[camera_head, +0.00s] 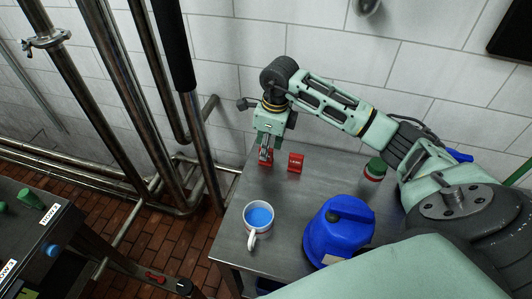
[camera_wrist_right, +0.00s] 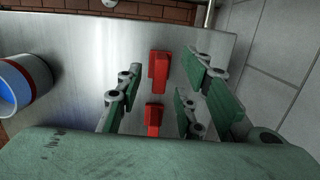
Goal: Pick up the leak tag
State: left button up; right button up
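Two small red tags stand on the metal table. One red tag (camera_head: 296,162) has pale lettering too small to read. The other red tag (camera_head: 264,156) is partly hidden by my right gripper (camera_head: 266,153), which points down at it. In the right wrist view, one red piece (camera_wrist_right: 159,70) and a second, nearer red piece (camera_wrist_right: 153,120) lie between the spread green fingers of my right gripper (camera_wrist_right: 160,92). The fingers look apart from both. I cannot tell which piece is the leak tag. My left gripper is not in view.
Pipes (camera_head: 130,150) stand left of the table. A tiled wall (camera_head: 235,75) rises behind it.

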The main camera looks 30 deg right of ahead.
jog(key=shift+w+a+f, duration=0.1)
jog(key=shift+f, duration=0.95)
grip_shut()
jog(key=shift+r, duration=0.1)
